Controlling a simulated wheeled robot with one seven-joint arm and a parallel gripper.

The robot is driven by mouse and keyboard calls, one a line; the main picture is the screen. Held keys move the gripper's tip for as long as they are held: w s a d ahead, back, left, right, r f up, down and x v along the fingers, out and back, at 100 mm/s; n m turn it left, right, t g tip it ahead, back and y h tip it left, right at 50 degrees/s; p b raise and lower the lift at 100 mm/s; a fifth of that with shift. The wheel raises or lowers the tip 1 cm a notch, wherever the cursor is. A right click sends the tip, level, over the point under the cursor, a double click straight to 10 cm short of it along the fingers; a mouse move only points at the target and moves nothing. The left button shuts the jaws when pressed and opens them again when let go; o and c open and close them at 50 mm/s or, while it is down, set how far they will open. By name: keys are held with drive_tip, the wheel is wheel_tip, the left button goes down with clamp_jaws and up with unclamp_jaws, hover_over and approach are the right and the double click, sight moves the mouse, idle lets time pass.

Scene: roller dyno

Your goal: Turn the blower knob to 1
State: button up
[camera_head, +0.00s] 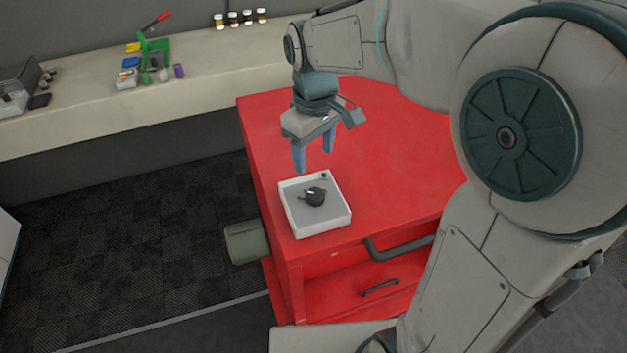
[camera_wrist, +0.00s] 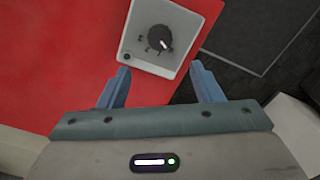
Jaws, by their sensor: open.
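The blower knob (camera_head: 315,196) is a black round dial with a light pointer mark, on the grey face of a white control box (camera_head: 322,226). The box sits on the red cabinet top near its front left corner. In the wrist view the knob (camera_wrist: 160,38) is beyond my fingertips, and its white mark points to the lower right. Small marks lie around the knob, too small to read. My gripper (camera_head: 314,168) points down, above and just behind the box. Its two blue fingers (camera_wrist: 162,78) are apart with nothing between them, not touching the knob.
The red cabinet (camera_head: 400,150) has a dark handle (camera_head: 400,248) at its front. A grey-green cylinder (camera_head: 246,242) sticks out at its left side. A bench (camera_head: 190,90) behind carries small bottles, tools and a bin. The cabinet top around the box is clear.

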sight(314, 192)
wheel_tip(314, 192, down, 12)
drive_tip(key=shift+r+p, duration=0.15)
drive_tip(key=shift+p, duration=0.15)
drive_tip(key=shift+c, duration=0.2)
drive_tip(key=c, duration=0.9)
